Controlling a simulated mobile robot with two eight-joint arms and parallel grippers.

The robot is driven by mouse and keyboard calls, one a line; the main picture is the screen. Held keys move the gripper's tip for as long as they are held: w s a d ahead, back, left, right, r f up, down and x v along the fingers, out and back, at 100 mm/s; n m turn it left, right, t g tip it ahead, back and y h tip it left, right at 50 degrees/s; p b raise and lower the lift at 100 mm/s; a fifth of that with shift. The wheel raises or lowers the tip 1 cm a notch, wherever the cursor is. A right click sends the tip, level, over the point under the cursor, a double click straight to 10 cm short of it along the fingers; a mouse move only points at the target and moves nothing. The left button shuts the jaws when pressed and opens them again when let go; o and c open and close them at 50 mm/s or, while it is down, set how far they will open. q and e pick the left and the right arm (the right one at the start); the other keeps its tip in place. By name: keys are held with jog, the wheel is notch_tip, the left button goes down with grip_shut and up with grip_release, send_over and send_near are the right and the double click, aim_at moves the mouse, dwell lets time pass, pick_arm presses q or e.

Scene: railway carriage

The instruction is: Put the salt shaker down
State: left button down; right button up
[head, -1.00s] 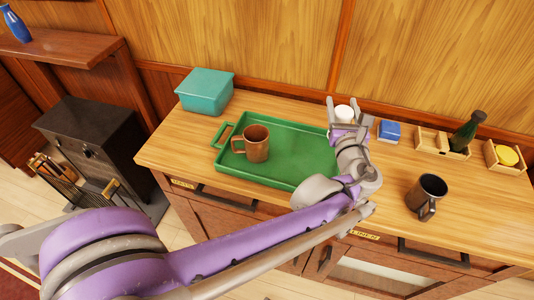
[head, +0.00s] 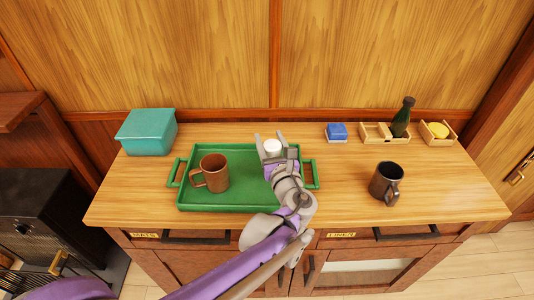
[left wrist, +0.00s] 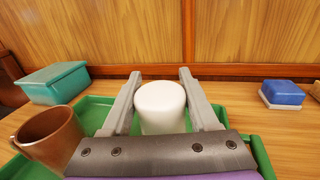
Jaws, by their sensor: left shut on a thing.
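The salt shaker is a white, round-topped piece (head: 272,147) at the back right part of the green tray (head: 240,205). My left gripper (head: 270,142) has its two fingers on either side of it and is shut on it. In the left wrist view the white shaker (left wrist: 161,105) stands upright between the grey fingers. Its base is hidden behind the gripper's body, so I cannot tell whether it touches the tray. My right gripper is not in view.
A brown mug (head: 213,174) stands on the tray's left half. A teal box (head: 147,132), a blue block (head: 337,132), wooden boxes (head: 375,134) with a green bottle (head: 403,117), and a dark mug (head: 386,182) stand on the counter. The counter right of the tray is partly clear.

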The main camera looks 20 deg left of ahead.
pick_arm(q)
jog(key=shift+f+b, duration=0.4)
jog(key=shift+f, duration=1.4)
jog(key=shift+f, duration=0.1)
jog(key=shift+f, duration=0.15)
jog(key=shift+c, duration=0.8)
grip_release()
jog(key=shift+r, duration=0.25)
jog(key=shift+s+d, duration=0.2)
jog(key=shift+s, duration=0.15)
jog(key=v, duration=1.1)
jog(key=shift+s, duration=0.15)
